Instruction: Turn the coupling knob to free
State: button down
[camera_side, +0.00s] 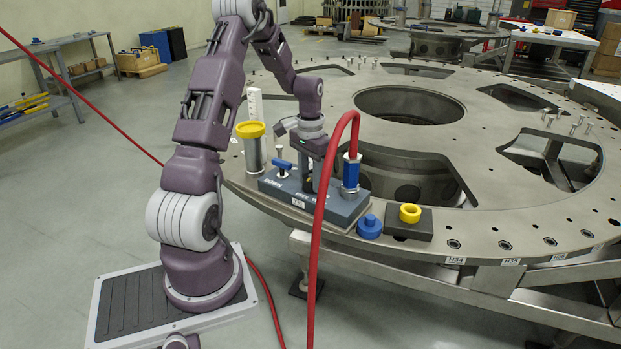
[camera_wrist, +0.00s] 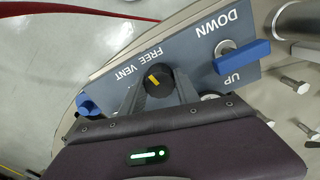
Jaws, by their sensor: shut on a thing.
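The coupling knob (camera_wrist: 158,76) is black and round with a short yellow pointer mark, and sits on the grey-blue control box. In the wrist view the words FREE and VENT are printed beside it, upside down. The mark lies slantwise; I cannot tell for sure which word it points to. My gripper (camera_wrist: 160,88) is shut on the knob, one finger on each side. In the side view my gripper (camera_side: 311,180) reaches down onto the control box (camera_side: 343,208), and the knob is hidden there.
A blue lever (camera_side: 281,164) between DOWN and UP stands close by on the box. A red hose (camera_side: 322,205) with a blue coupling (camera_side: 351,172) rises at its right.

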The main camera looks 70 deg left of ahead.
aim_at(311, 177)
jog(key=shift+m, duration=1.1)
jog(key=c, duration=0.9)
grip_release()
jog(key=shift+r, duration=0.1)
notch_tip(311, 177, up, 7)
